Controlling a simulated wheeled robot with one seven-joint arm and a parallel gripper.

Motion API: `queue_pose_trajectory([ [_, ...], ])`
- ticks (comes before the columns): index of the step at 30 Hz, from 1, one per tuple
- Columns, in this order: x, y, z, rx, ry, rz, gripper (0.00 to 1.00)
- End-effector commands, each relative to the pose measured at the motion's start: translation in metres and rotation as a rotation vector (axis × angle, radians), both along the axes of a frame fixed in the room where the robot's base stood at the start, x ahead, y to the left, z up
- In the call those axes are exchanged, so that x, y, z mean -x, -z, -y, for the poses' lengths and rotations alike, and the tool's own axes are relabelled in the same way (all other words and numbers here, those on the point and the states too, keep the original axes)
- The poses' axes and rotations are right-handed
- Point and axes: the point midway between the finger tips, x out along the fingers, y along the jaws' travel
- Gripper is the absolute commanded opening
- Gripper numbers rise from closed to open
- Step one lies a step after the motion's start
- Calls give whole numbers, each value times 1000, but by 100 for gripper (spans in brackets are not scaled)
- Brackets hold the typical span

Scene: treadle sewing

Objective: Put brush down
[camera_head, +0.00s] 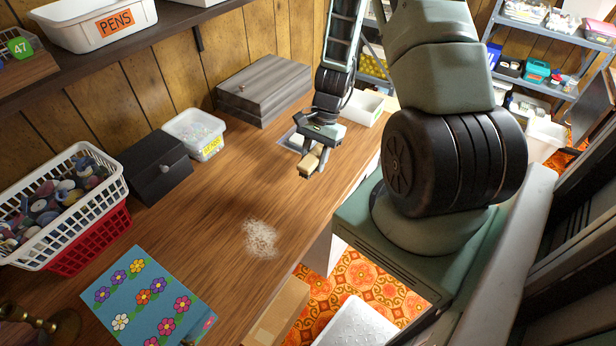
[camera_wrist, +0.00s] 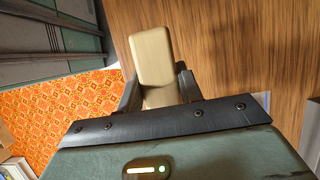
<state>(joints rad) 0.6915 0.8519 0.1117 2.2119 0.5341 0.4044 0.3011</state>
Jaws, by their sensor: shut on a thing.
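A tan, block-like brush (camera_head: 310,161) is held in my gripper (camera_head: 313,166) above the wooden table (camera_head: 200,240), toward its far right part. In the wrist view the brush (camera_wrist: 153,58) stands out between the two fingers of my gripper (camera_wrist: 158,88), which are shut on it. Its bristles cannot be made out. A patch of whitish dust or shavings (camera_head: 261,238) lies on the table, to the left of and nearer than my gripper. A small grey tray with something pale in it (camera_head: 291,141) lies just behind my gripper and is partly hidden by it.
Along the wall stand a dark box (camera_head: 150,167), a clear tub (camera_head: 194,134), a wooden box (camera_head: 262,90) and a white basket (camera_head: 60,212). A white bin (camera_head: 363,107) stands behind my gripper. A flowered book (camera_head: 148,298) lies in front. The table's middle is mostly clear.

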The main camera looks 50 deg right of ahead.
Motion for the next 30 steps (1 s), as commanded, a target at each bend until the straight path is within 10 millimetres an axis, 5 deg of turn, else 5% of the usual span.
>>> queue_pose_trajectory([
  [18, -1, 72, -1, -2, 0, 0, 18],
  [30, -1, 80, -1, 0, -1, 0, 18],
])
